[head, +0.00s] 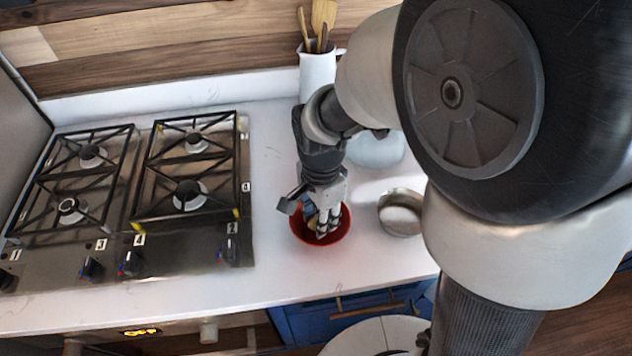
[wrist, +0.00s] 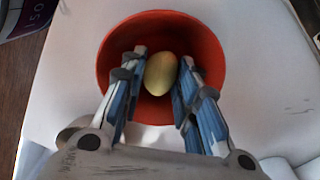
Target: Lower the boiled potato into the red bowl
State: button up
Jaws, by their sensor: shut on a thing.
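The red bowl (head: 339,237) stands on the white counter to the right of the stove; it also fills the upper middle of the wrist view (wrist: 205,38). The boiled potato (wrist: 160,73) is pale yellow and oval, and shows over the inside of the bowl, between my gripper's fingers. My gripper (head: 322,228) points down into the bowl and is shut on the potato; its two fingers (wrist: 160,78) lie either side of it in the wrist view. I cannot tell whether the potato touches the bowl's bottom. In the head view my fingers mostly hide it.
A metal pan (head: 401,212) stands close to the right of the bowl. A gas stove (head: 135,200) is on the left. A white jug with wooden utensils (head: 317,72) and a pale rounded vessel (head: 376,150) stand behind. The counter in front of the bowl is clear.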

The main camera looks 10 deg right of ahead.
jog(key=shift+f+b, duration=0.75)
jog(key=shift+f, duration=0.3)
dwell(0.4)
jog(key=o, duration=1.1)
jog(key=shift+c, duration=0.2)
notch_tip(320, 180, up, 11)
jog(key=shift+r, duration=0.1)
jog(key=s+d+r+n+t, duration=0.2)
jog(key=s+d+n, duration=0.2)
jog(key=s+n, duration=0.2)
jog(key=s+d+r+n+t, duration=0.2)
jog(key=s+d+r+n, duration=0.1)
jog(key=s+n, duration=0.3)
jog(key=shift+s+d+r+n+t, duration=0.15)
jog(key=shift+s+d+n+t, duration=0.15)
jog(key=shift+s+d, duration=0.3)
